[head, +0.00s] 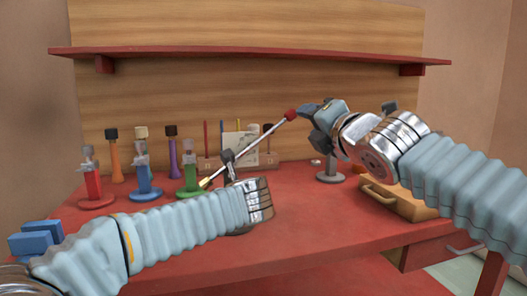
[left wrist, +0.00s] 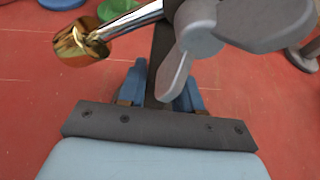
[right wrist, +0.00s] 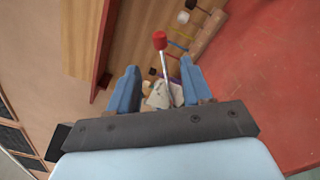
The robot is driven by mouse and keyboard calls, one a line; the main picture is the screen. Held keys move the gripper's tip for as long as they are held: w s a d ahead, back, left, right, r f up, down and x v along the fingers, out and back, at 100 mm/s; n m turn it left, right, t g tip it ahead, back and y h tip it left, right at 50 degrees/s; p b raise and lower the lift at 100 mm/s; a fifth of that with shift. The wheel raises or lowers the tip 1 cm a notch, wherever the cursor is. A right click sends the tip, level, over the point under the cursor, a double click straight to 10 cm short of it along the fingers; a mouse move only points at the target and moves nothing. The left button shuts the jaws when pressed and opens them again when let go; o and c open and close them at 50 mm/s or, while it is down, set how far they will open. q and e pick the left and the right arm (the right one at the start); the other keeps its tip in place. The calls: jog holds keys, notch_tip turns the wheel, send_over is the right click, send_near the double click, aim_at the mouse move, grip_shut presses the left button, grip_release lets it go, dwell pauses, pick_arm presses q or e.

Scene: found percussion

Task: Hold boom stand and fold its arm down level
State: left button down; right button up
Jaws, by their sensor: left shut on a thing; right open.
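The boom stand's silver arm (head: 250,148) slopes up to the right, from a gold counterweight (head: 204,183) to a red tip (head: 290,114). My left gripper (left wrist: 163,90) is shut on the stand's dark post (left wrist: 161,60), below a grey wing knob (left wrist: 200,35). The gold counterweight also shows in the left wrist view (left wrist: 77,45). My left wrist hides most of the post and base in the head view. My right gripper (head: 309,122) is open just right of the red tip. In the right wrist view the red tip (right wrist: 160,40) lies ahead, between the finger directions, apart from both fingers.
Red (head: 92,185), blue (head: 144,180) and green (head: 190,175) stands are at the left of the red table (head: 310,215). Mallets and a card (head: 240,146) stand behind. A wooden case (head: 398,200) lies at right under my right arm. A shelf (head: 250,52) spans above.

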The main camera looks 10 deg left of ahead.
aim_at(292, 116)
jog(key=x, duration=1.2)
grip_shut()
